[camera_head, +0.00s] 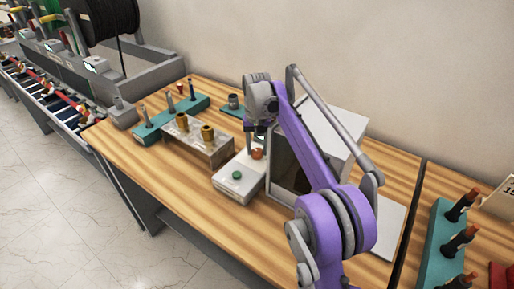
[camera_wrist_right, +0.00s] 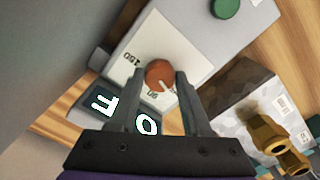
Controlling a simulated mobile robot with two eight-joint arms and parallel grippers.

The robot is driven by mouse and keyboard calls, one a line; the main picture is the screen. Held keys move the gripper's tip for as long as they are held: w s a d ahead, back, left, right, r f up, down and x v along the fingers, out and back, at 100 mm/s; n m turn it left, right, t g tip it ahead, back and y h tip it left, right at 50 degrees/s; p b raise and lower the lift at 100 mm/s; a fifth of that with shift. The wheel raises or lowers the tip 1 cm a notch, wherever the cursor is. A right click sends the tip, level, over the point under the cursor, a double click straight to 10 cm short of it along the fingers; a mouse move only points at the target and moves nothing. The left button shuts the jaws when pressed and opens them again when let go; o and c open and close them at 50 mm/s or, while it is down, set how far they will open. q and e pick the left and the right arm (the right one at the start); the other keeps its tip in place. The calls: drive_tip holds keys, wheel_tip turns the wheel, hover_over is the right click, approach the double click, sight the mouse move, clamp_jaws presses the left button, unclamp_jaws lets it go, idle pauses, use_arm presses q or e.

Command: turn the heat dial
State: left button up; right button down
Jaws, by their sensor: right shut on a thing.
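The heat dial (camera_head: 257,154) is a small orange-brown knob on a white control box (camera_head: 228,187). In the right wrist view the dial (camera_wrist_right: 158,72) has a pale pointer mark and sits on a white plate with printed numbers, among them 150 and 90. My right gripper (camera_head: 260,137) reaches down over the dial from above. In the right wrist view its two fingers (camera_wrist_right: 162,78) stand on either side of the dial and are shut on it. My left gripper is in neither view.
A green button (camera_head: 237,175) is on the same box, nearer the front. A white oven-like cabinet (camera_head: 330,135) stands right beside it. A grey block with brass-coloured parts (camera_head: 193,148) and teal racks (camera_head: 150,132) stand to the left. Bare wood lies in front.

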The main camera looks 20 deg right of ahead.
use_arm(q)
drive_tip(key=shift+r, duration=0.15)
use_arm(e)
drive_tip(key=m+p, duration=0.1)
drive_tip(key=m, duration=0.3)
drive_tip(key=shift+r, duration=0.1)
drive_tip(key=m+p, duration=0.2)
drive_tip(key=m, duration=0.3)
drive_tip(key=shift+w, duration=0.1)
drive_tip(key=m, duration=0.5)
drive_tip(key=shift+m+p, duration=0.35)
drive_tip(key=shift+m, duration=0.05)
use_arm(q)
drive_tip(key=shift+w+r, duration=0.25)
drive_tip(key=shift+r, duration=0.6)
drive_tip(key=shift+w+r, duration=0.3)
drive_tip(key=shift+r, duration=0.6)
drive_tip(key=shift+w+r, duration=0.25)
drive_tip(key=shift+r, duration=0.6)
use_arm(e)
drive_tip(key=shift+w+m, duration=0.1)
drive_tip(key=shift+m, duration=2.2)
drive_tip(key=shift+c, duration=1.7)
unclamp_jaws()
